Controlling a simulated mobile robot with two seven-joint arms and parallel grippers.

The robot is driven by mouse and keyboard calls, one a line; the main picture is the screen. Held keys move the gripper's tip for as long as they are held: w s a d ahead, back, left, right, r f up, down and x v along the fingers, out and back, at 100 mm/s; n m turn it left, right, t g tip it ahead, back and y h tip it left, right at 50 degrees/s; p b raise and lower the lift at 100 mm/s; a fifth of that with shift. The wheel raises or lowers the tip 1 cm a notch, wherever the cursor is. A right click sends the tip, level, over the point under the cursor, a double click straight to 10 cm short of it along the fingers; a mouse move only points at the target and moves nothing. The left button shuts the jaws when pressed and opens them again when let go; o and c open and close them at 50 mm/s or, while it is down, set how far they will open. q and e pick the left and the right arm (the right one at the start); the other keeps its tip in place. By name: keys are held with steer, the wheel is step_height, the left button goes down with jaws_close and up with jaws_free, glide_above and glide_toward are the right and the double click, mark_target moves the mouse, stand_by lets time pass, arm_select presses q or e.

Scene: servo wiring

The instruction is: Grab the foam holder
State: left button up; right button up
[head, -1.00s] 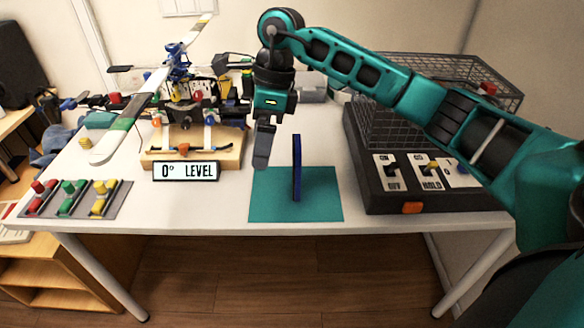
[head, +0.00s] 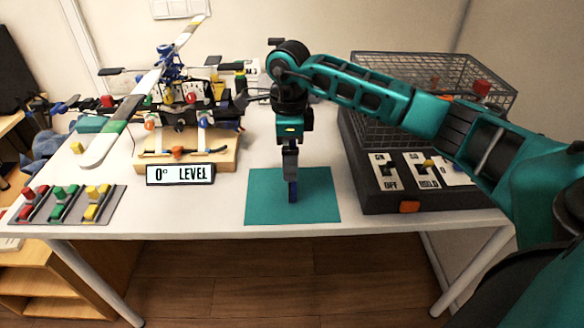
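The foam holder (head: 292,190), seen as a narrow dark blue upright piece, stands on a teal mat (head: 320,207) on the white table. Only its lower part shows; its upper part is hidden behind the fingers of my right gripper (head: 290,172). The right gripper points straight down over the holder, its fingers overlapping the holder's upper part. The fingers line up one behind the other in this view, so I cannot tell whether they are open or shut on it. My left gripper is not in view.
A helicopter model on a wooden base (head: 217,158) stands behind left, with a "0° LEVEL" sign (head: 180,174) before it. A panel of coloured levers (head: 65,204) lies front left. A black switch box (head: 440,195) with a wire cage (head: 400,65) stands right.

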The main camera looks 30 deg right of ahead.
steer(key=shift+s+f, duration=0.15)
steer(key=shift+f, duration=1.35)
steer(key=shift+c, duration=0.3)
steer(key=c, duration=0.9)
